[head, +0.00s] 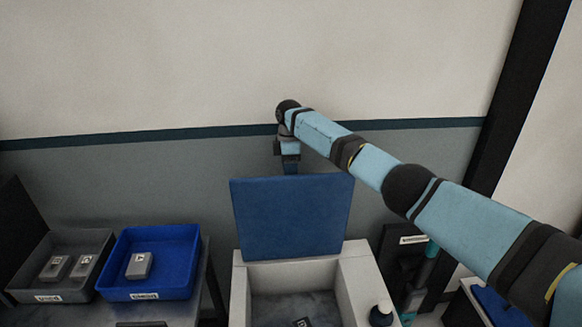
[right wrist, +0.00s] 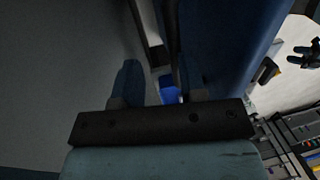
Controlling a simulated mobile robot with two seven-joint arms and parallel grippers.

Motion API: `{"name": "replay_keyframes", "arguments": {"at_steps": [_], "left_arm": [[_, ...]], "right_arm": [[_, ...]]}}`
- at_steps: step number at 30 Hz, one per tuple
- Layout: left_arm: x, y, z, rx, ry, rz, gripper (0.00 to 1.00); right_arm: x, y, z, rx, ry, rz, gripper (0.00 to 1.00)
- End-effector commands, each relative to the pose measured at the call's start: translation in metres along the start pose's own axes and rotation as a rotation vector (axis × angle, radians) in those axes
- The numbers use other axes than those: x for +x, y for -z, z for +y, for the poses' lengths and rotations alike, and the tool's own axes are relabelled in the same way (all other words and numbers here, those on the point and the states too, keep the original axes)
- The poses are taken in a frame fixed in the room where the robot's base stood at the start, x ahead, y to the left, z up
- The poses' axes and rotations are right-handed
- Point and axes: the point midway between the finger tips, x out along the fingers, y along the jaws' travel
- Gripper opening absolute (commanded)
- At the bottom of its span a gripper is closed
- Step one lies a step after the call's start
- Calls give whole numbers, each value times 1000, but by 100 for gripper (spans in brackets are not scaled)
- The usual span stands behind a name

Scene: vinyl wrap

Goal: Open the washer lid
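The washer (head: 355,268) is a white-walled box at the bottom middle of the head view. Its blue lid (head: 292,215) stands raised, nearly upright, at the back of the opening. My right arm reaches over from the right, and my right gripper (head: 290,165) points down at the lid's top edge, on its far side; its fingertips are hidden there. In the right wrist view the two fingers (right wrist: 160,80) are spread apart with nothing clearly held between them. The blue lid surface (right wrist: 232,50) is to their right. My left gripper does not show in the head view.
A blue bin (head: 194,262) with a grey part and a grey bin (head: 99,240) with two grey parts stand on the left table. A small dark item (head: 302,322) lies inside the washer. The wall is close behind.

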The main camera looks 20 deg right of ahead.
Motion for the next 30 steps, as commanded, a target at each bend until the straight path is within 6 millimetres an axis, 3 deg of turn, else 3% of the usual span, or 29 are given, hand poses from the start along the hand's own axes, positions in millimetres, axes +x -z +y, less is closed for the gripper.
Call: {"name": "replay_keyframes", "arguments": {"at_steps": [1, 10, 14, 30], "left_arm": [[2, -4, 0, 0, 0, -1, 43], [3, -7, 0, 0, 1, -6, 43], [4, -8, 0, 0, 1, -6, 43], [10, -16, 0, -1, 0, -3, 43]], "right_arm": [[29, 1, -4, 0, 27, -10, 38], [27, 2, -4, 0, 25, -10, 38], [16, 2, -4, 1, 21, -8, 38], [-115, -1, -13, 0, -9, 1, 38]]}}
